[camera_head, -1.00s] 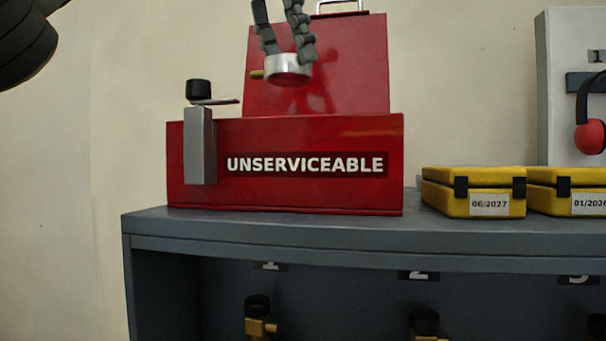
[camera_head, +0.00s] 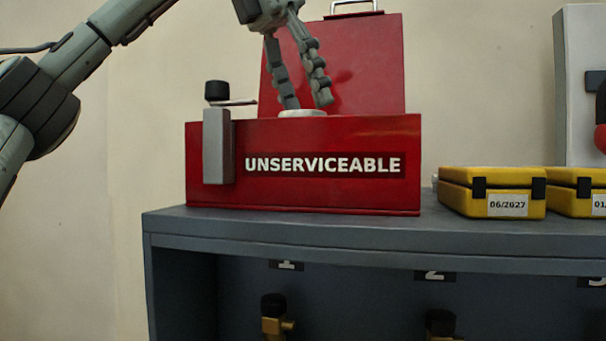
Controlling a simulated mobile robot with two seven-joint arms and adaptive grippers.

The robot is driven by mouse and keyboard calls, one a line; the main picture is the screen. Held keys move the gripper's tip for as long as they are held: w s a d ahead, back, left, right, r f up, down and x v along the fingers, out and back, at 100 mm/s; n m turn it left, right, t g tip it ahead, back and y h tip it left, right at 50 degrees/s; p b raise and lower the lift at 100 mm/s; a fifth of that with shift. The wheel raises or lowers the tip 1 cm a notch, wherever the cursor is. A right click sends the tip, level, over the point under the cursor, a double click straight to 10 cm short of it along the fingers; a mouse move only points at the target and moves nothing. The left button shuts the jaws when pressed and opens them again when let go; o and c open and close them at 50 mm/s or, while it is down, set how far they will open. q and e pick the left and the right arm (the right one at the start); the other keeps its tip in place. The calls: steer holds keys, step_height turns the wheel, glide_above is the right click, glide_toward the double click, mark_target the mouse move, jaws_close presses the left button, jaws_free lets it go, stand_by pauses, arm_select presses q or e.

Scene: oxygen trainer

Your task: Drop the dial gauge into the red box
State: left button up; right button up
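The red box (camera_head: 220,195), labelled UNSERVICEABLE, stands on the grey cabinet top with its tall red lid (camera_head: 380,70) raised at the back. My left gripper (camera_head: 306,105) reaches down from above, between the lid and the front wall of the box. Its fingers are closed around the dial gauge (camera_head: 302,113), a silvery round body. Only the upper edge of the gauge shows above the front wall; its lower part is hidden behind that wall. My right gripper is not in view.
A grey latch post with a black knob (camera_head: 217,91) stands at the box's front left. Yellow cases (camera_head: 491,193) sit to the right on the grey cabinet (camera_head: 330,231). Brass valves with black knobs (camera_head: 274,315) show in numbered bays below.

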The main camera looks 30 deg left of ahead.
arm_select(q)
steer(key=o, duration=0.3)
steer(key=shift+v, duration=3.8)
steer(key=shift+f, duration=0.15)
steer(key=x, duration=0.7)
steer(key=shift+w+f, duration=0.1)
steer(key=shift+f, duration=0.05)
step_height(320, 180, up, 3)
steer(key=shift+d+r, duration=0.1)
steer(key=shift+r, duration=0.35)
